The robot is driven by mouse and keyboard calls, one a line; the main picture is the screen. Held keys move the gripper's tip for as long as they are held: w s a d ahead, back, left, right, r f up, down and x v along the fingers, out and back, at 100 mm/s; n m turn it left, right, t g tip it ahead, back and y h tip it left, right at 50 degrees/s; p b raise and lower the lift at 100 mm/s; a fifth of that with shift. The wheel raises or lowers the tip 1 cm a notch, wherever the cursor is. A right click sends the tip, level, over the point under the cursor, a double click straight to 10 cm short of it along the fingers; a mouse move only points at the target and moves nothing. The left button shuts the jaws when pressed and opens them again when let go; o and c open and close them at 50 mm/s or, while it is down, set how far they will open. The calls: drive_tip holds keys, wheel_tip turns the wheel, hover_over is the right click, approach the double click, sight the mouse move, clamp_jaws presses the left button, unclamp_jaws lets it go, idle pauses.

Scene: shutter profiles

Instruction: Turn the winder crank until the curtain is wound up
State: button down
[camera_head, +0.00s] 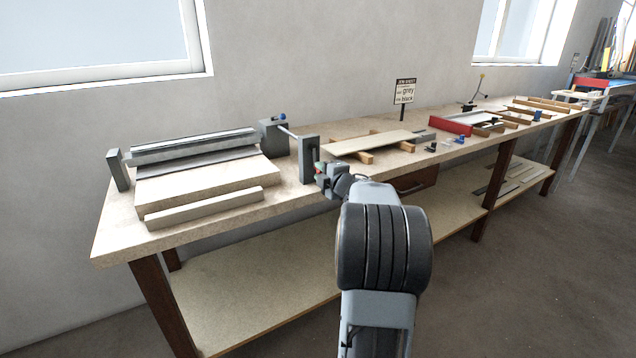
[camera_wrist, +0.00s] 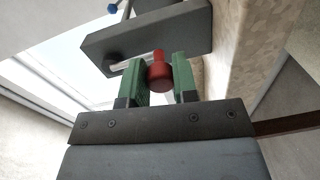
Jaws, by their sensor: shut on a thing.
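The winder's grey roller (camera_head: 190,146) lies across its frame at the left end of the bench. A dark grey strip, apparently the curtain (camera_head: 195,162), shows below it over a pale board. A shaft (camera_head: 290,132) runs from the grey end block (camera_head: 273,138) to an upright grey bracket (camera_head: 308,160). My gripper (camera_head: 322,172) is beside that bracket on its right side. In the wrist view my green-padded jaws (camera_wrist: 159,68) are shut on the red crank knob (camera_wrist: 160,76). The grey bracket (camera_wrist: 150,36) stands just beyond it. The crank arm is mostly hidden.
A blue knob (camera_head: 282,116) sits on the end block. A pale panel on wooden strips (camera_head: 372,143), a small sign (camera_head: 404,92) and a red box (camera_head: 450,125) are further right on the bench. A loose bar (camera_head: 205,206) lies near the front edge. The floor at right is clear.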

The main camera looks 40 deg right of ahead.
drive_tip(key=shift+s+d+n+b, duration=0.1)
drive_tip(key=shift+d+n+b, duration=0.3)
drive_tip(key=shift+n+b, duration=0.25)
drive_tip(key=shift+d+n+b, duration=0.4)
drive_tip(key=shift+n, duration=0.45)
drive_tip(key=shift+r, duration=0.15)
drive_tip(key=c, duration=0.9)
unclamp_jaws()
drive_tip(key=shift+s, duration=0.15)
drive_tip(key=s+a+p, duration=0.1)
drive_tip(key=s+a, duration=0.1)
drive_tip(key=s, duration=1.1)
drive_tip(key=shift+s+r, duration=0.2)
drive_tip(key=shift+r, duration=0.15)
drive_tip(key=shift+h, duration=0.3)
